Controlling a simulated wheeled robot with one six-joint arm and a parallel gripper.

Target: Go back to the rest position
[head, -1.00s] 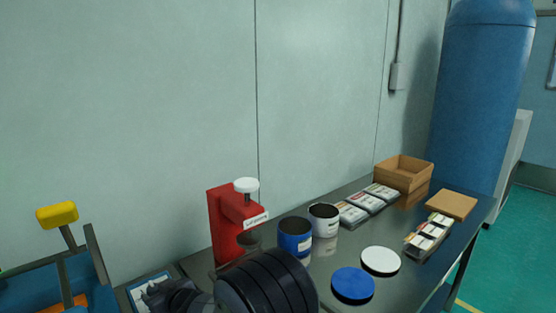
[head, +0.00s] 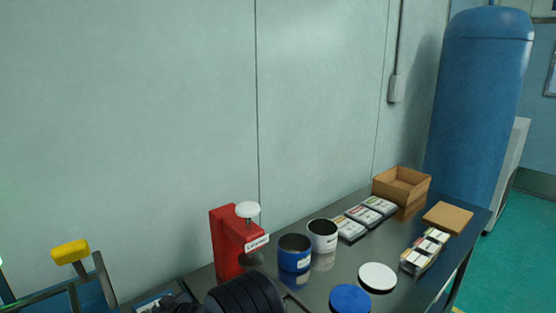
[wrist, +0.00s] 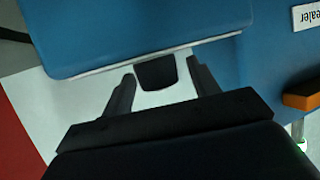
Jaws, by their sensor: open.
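Beyond the fingers are a white surface and a blue panel (wrist: 120,35) with a pale edge. In the head view my dark arm is at the bottom centre, in front of the red device; the gripper's fingers cannot be made out there.
The metal table holds a red device (head: 228,240), a blue can (head: 294,254), a white can (head: 322,236), a blue lid (head: 350,298), a white lid (head: 377,277), several small packs and a cardboard box (head: 402,186). A yellow-handled blue machine (head: 70,252) stands at left.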

